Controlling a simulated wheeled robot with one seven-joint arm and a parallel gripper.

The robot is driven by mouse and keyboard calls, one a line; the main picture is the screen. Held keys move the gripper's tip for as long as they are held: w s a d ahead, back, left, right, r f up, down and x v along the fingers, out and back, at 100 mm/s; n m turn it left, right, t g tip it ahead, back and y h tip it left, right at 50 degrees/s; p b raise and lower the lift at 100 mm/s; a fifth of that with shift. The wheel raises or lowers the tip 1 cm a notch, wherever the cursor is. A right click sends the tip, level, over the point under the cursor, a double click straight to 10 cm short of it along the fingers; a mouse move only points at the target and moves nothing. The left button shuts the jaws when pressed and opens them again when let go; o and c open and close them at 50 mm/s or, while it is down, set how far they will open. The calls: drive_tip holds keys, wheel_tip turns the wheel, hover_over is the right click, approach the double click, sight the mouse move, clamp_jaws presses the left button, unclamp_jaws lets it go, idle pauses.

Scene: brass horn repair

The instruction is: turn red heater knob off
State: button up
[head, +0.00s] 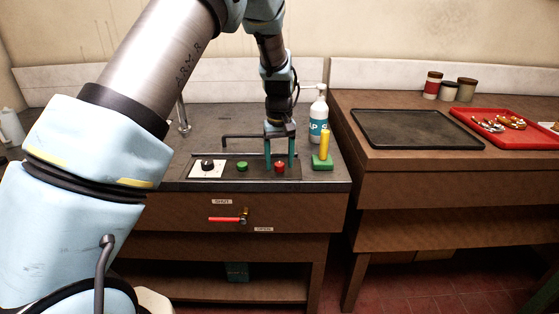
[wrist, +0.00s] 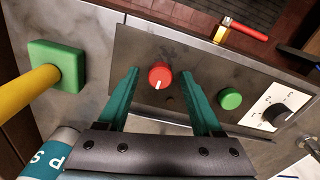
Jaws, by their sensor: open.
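The red heater knob (head: 279,167) is on the dark control panel set in the bench top; it is round with a white mark on its face. My gripper (head: 280,163) is over the panel, pointing down, with its teal fingers apart. In the wrist view the red knob (wrist: 160,76) lies between and just beyond the open fingertips (wrist: 160,70). Its white mark points toward the bottom of that picture. I cannot tell whether a finger touches it.
A green knob (head: 242,167) and a white dial plate (head: 207,169) with a black knob are left of the red knob. A yellow stick in a green block (head: 322,163) and a soap bottle (head: 319,118) stand close on the right. A red-handled lever (head: 224,219) is on the front.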

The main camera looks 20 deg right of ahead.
sight(279, 164)
wheel_tip(279, 164, up, 11)
drive_tip(key=b, duration=0.2)
drive_tip(key=shift+b, duration=0.35)
drive_tip(key=shift+f, duration=0.1)
drive_tip(key=a+f+n, duration=0.1)
drive_tip(key=a+f, duration=0.1)
drive_tip(key=a, duration=1.7)
drive_tip(key=s+a+f, duration=0.1)
drive_tip(key=s+a, duration=0.4)
drive_tip(key=a, duration=0.4)
drive_tip(key=s+a+f+t, duration=0.1)
drive_tip(key=s+a+f, duration=0.1)
drive_tip(key=s+a, duration=0.4)
drive_tip(key=a, duration=0.3)
drive_tip(key=shift+f+t, duration=0.15)
drive_tip(key=shift+t, duration=0.15)
